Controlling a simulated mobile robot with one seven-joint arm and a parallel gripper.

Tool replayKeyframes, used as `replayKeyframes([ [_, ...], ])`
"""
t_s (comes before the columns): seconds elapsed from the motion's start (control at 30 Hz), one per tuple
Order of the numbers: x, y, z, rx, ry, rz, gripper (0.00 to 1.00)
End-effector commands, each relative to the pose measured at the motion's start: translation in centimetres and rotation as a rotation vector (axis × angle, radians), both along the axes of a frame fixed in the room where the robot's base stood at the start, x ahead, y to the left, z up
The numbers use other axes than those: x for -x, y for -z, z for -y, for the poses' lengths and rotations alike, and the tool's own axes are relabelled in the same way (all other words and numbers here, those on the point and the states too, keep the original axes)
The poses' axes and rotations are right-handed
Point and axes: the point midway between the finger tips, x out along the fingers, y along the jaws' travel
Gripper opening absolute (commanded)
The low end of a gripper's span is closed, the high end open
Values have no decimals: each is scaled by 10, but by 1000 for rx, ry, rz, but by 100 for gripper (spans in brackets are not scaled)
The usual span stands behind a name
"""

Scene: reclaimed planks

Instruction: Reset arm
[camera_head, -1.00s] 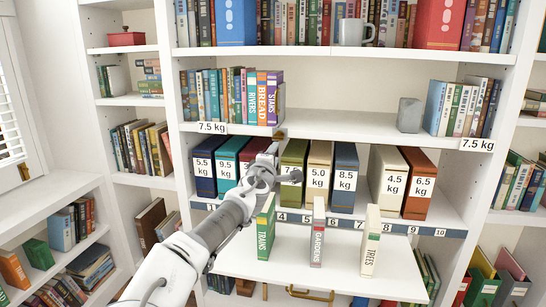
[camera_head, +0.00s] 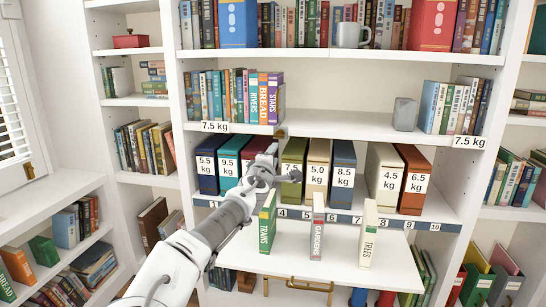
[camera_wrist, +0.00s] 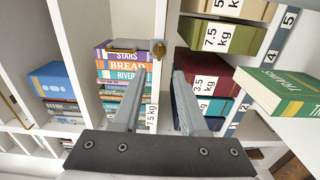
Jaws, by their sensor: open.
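My gripper (camera_head: 272,167) is in front of the row of weight-labelled binders, near the dark red binder (camera_head: 257,150) and the olive 7.5 kg binder (camera_head: 292,158). In the wrist view my gripper (camera_wrist: 160,85) has its two fingers apart with nothing between them. Past the fingertips are the shelf upright and the stack edge of the Stars, Bread and Rivers books (camera_wrist: 120,65). The dark red binder (camera_wrist: 208,85) shows a 3.5 kg label in the wrist view. My arm hides part of the binder row in the head view.
Books titled Trains (camera_head: 267,228), Gardens (camera_head: 317,228) and Trees (camera_head: 368,235) stand upright on the white pull-out board (camera_head: 330,262) below the numbered strip. A grey block (camera_head: 405,114) stands on the shelf above, with bare shelf to its left. Trains is close to my forearm.

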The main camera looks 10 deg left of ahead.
Motion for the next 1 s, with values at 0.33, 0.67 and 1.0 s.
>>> replayKeyframes([
  [0.33,-5,5,30,-49,50,-29,42],
  [0.67,14,73,218,-479,407,-284,42],
  [1.0,100,130,305,-928,658,-547,42],
])
